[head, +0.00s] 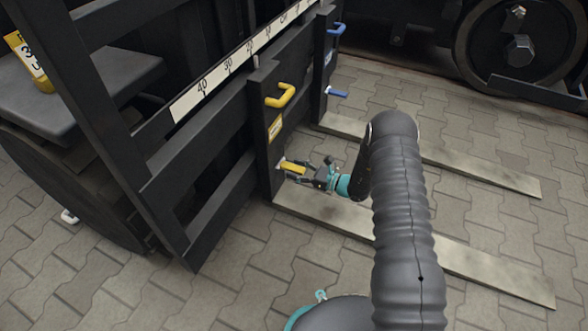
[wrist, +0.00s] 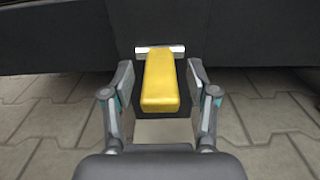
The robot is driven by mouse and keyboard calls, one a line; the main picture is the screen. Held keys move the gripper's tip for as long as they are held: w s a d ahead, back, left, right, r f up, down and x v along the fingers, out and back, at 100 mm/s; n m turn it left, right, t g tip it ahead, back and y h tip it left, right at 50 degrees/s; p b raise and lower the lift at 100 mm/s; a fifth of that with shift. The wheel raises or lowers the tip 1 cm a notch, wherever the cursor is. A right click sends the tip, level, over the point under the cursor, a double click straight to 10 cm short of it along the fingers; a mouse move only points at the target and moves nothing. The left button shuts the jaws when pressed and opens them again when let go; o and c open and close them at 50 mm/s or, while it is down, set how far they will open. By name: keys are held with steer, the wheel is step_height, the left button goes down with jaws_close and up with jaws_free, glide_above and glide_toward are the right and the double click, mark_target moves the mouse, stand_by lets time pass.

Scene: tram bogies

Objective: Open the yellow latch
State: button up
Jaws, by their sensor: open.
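The yellow latch (head: 293,166) sticks out from the lower part of a dark upright post on the forklift-like frame. In the wrist view the yellow latch (wrist: 161,82) is a block-shaped lever in front of a pale metal plate (wrist: 160,51). My gripper (head: 297,170) is at the latch in the head view. In the wrist view my gripper (wrist: 162,85) is open, with one finger on each side of the latch. Gaps show between the fingers and the latch, so it is not gripped.
A yellow handle (head: 281,96) and a yellow label (head: 275,128) are above on the same post. A second post carries a blue handle (head: 337,29) and a blue latch (head: 337,92). Two flat metal forks (head: 480,262) lie low over the paving. A wheel (head: 520,45) stands behind.

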steer(key=shift+w+a, duration=0.15)
steer(key=shift+a, duration=0.35)
jaws_close()
steer(key=shift+d, duration=0.1)
